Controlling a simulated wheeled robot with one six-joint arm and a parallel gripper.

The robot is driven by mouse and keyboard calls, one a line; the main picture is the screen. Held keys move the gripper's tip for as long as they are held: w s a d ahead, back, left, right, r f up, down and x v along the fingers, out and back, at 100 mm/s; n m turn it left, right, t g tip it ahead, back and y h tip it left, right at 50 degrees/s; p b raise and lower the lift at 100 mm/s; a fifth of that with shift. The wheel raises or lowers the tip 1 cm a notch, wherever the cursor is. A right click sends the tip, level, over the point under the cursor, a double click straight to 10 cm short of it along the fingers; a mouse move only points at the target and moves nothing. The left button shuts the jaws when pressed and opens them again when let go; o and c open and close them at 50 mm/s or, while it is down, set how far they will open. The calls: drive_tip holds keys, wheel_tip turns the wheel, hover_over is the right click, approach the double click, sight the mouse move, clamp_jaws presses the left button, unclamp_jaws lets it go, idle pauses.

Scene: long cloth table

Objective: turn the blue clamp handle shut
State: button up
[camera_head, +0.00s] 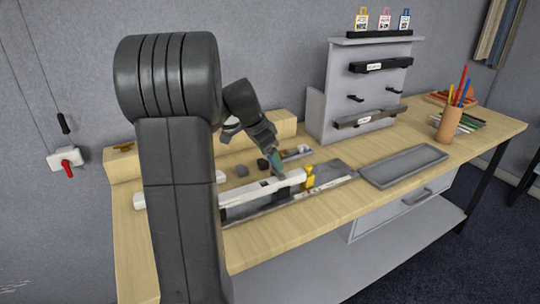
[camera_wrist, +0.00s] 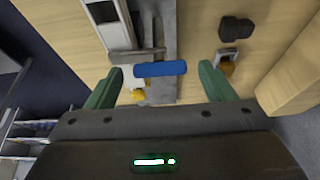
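The blue clamp handle (camera_wrist: 160,69) is a short rounded bar lying crosswise in the wrist view, over a grey metal rail. It sits between the two green fingers of my gripper (camera_wrist: 161,72), with a gap at each end. The gripper is open. In the head view my gripper (camera_head: 275,163) points down over the work fixture on the table, and the handle cannot be made out clearly behind the fingers. A yellow piece (camera_wrist: 138,96) shows just below the handle in the wrist view.
A white bar (camera_head: 245,196) lies along the fixture, with a yellow clamp part (camera_head: 309,177) at its right. A grey tray (camera_head: 403,165), a pencil cup (camera_head: 449,124) and a grey rack (camera_head: 365,90) stand to the right. A dark knob (camera_wrist: 236,28) lies nearby.

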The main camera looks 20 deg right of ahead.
drive_tip(key=v, duration=1.3)
drive_tip(key=shift+a+r, duration=0.2)
drive_tip(key=shift+r, duration=0.15)
drive_tip(key=x, duration=1.4)
drive_tip(key=shift+r, duration=0.1)
